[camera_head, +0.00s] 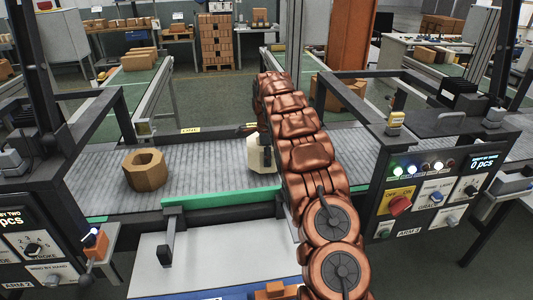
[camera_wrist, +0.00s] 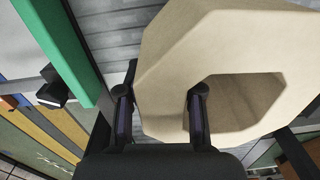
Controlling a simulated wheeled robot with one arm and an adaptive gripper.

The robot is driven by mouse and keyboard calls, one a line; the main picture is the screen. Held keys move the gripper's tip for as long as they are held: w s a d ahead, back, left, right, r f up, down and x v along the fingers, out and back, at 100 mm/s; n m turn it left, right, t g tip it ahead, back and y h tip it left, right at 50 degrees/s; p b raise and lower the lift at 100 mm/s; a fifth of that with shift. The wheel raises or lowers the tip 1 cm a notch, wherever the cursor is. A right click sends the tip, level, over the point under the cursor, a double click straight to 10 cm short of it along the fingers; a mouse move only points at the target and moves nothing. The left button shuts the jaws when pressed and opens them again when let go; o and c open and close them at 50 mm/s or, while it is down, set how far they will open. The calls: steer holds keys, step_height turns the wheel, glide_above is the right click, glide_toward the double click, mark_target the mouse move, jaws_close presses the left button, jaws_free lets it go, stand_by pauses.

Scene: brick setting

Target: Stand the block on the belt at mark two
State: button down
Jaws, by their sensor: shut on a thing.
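A cream block (camera_wrist: 185,55) with flat facets and a large hole fills the upper right of the wrist view. My gripper (camera_wrist: 164,85) is shut on its wall, one finger outside and the other at the hole. In the head view the cream block (camera_head: 256,157) is partly hidden behind my copper-coloured arm, and my gripper is mostly hidden there. The block is at the grey ribbed belt (camera_head: 215,165); I cannot tell whether it touches it. Mark two is not clearly visible.
A brown hexagonal block (camera_head: 145,173) with a hole stands on the belt to the left. Dark frames with control panels (camera_head: 425,195) flank the belt. A green strip (camera_head: 220,199) runs along its near edge. The belt between the two blocks is clear.

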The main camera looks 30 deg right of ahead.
steer(key=shift+w+f+p, duration=0.1)
steer(key=shift+f+p, duration=0.25)
steer(key=shift+f, duration=0.9)
steer(key=shift+f, duration=0.1)
steer(key=c, duration=0.7)
jaws_free()
steer(key=shift+f, duration=0.1)
steer(key=shift+c, duration=0.2)
step_height(320, 180, up, 9)
steer(key=b, duration=0.2)
steer(key=shift+a+b, duration=0.1)
steer(key=shift+b, duration=0.3)
steer(key=shift+r, duration=1.5)
steer(key=shift+s, duration=0.2)
